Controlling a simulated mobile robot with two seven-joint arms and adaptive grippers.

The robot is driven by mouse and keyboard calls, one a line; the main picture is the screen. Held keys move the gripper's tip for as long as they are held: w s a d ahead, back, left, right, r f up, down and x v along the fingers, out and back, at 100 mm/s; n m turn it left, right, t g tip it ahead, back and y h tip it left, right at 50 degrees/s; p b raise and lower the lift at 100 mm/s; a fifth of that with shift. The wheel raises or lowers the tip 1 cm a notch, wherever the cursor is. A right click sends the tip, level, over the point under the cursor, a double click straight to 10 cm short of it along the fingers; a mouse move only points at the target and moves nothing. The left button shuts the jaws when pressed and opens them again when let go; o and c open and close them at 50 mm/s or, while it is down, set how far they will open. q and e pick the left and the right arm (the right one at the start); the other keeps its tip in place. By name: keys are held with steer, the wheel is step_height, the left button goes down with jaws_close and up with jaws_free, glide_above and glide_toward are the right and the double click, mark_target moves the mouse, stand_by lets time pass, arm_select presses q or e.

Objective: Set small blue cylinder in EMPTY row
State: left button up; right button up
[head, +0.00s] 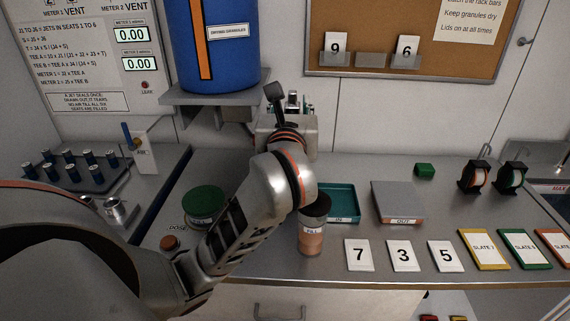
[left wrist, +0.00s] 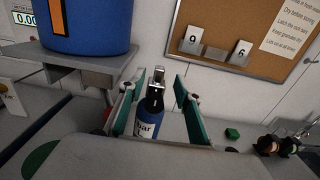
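A small blue cylinder (left wrist: 149,117) with a silver valve top and a white label reading "bar" stands upright between the fingers of my left gripper (left wrist: 158,98) in the left wrist view. The teal finger pads are spread, with a visible gap on the right side of the cylinder. In the head view my left gripper (head: 287,108) is at the back of the bench, and my wrist hides most of the cylinder. Several dark blue cylinders with silver tops stand in a rack (head: 70,181) at the far left. No EMPTY label is readable. My right gripper is not in view.
A blue drum (head: 235,70) on a grey shelf (head: 190,98) overhangs left of the gripper. A teal tray (head: 344,202), a grey block (head: 397,205), a brown jar (head: 313,236) and number cards (head: 403,256) occupy the bench right of my arm.

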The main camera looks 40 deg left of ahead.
mark_target(292, 94)
arm_select(q)
steer(key=x, duration=0.7)
steer(key=shift+w+a+f, duration=0.1)
steer(key=shift+w+f, duration=0.05)
steer(key=shift+f, duration=0.2)
jaws_close()
steer(key=shift+a+r, duration=0.1)
steer(key=shift+r, duration=0.2)
